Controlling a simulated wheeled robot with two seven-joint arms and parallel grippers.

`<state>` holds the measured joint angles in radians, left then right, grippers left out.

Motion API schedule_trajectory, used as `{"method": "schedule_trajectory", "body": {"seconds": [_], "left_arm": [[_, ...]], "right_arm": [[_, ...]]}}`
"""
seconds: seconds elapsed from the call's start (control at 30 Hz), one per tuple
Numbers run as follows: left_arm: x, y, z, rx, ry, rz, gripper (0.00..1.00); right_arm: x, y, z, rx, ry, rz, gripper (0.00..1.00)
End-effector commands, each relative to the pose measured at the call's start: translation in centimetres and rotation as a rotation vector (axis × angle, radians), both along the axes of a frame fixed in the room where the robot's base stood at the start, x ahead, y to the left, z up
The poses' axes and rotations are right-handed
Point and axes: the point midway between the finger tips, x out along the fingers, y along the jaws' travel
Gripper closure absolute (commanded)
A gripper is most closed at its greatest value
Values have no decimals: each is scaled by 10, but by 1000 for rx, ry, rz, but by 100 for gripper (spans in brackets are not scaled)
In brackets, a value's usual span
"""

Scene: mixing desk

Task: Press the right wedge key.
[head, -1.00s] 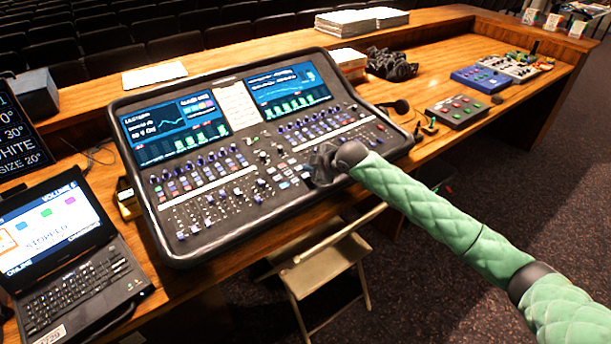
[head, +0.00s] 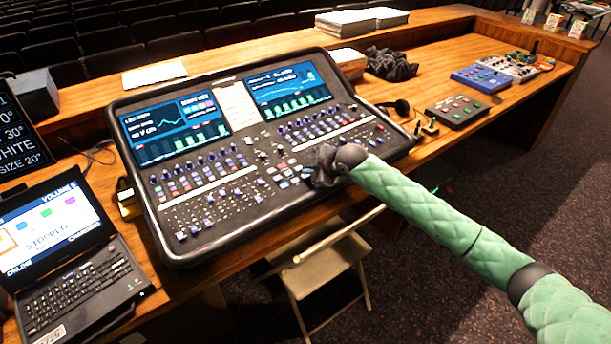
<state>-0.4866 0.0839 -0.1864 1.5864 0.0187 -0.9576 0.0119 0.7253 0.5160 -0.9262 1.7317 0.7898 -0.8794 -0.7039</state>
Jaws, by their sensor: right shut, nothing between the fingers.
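The black mixing desk (head: 262,212) stands on the wooden table, with two lit screens, faders and small keys. A block of pale and coloured keys (head: 284,172) sits right of its centre, near the front. Their labels are too small to read, so I cannot tell which one is the right wedge key. My right gripper (head: 322,168) is dark and shut, with nothing seen in it. It is low over the desk just right of these keys and hides part of the panel. Whether it touches a key cannot be told. My left gripper is not in view.
A laptop (head: 85,275) reading "STOPPED" is at the lower left. A folding chair (head: 325,265) stands in front of the table. Headphones (head: 400,107), a dark cloth heap (head: 390,65) and small control boxes (head: 457,111) lie to the right. Paper stacks (head: 362,20) are behind.

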Motion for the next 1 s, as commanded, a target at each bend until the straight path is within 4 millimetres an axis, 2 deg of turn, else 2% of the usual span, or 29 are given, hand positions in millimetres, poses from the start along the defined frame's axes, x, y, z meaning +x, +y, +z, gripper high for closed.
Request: {"method": "schedule_trajectory", "body": {"seconds": [0.7,1.0], "left_arm": [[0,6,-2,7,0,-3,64],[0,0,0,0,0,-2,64]], "right_arm": [[0,1,-7,0,0,0,100],[0,0,-6,0,0,0,100]]}}
